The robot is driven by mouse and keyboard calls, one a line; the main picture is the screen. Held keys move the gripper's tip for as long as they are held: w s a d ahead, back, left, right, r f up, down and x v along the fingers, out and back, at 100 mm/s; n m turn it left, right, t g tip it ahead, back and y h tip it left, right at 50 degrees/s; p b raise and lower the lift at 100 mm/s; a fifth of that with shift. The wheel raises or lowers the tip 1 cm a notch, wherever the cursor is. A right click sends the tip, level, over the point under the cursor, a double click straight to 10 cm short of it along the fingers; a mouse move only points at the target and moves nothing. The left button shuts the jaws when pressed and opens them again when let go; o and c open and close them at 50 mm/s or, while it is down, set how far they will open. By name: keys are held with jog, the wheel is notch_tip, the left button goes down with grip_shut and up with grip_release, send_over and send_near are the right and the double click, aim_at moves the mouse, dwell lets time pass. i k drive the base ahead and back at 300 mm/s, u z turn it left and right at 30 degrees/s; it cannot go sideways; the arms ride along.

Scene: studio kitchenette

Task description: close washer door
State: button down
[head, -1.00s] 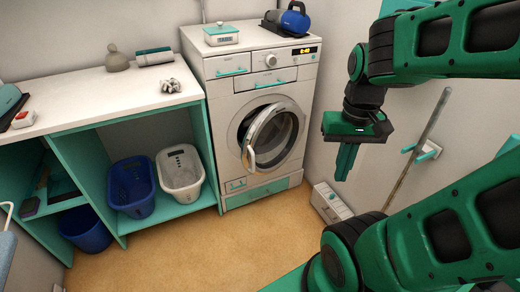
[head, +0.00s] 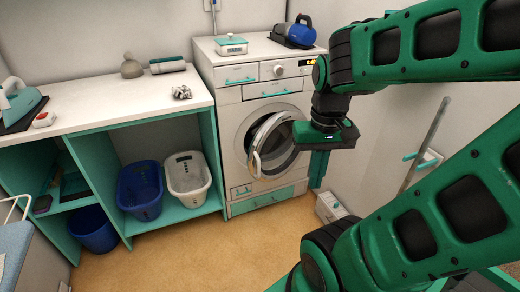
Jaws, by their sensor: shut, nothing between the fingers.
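The white washer (head: 222,120) stands against the back wall, right of the counter. Its round door (head: 257,147) is partly open, swung out toward the left, with the dark drum opening showing behind it. My gripper (head: 318,186) is shut and empty, pointing down. In the picture it is just right of the washer door and overlaps the washer's right edge; it appears nearer to me than the washer and apart from the door. My gripper's body covers part of the door opening's right side.
A blue basket (head: 140,190) and a white basket (head: 188,178) sit under the counter (head: 110,100). A white box (head: 331,207) stands on the floor right of the washer. The floor (head: 190,255) before the washer is clear. A mop handle (head: 425,140) leans by the right wall.

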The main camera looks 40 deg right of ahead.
aim_at(255, 165)
jog(key=i, duration=1)
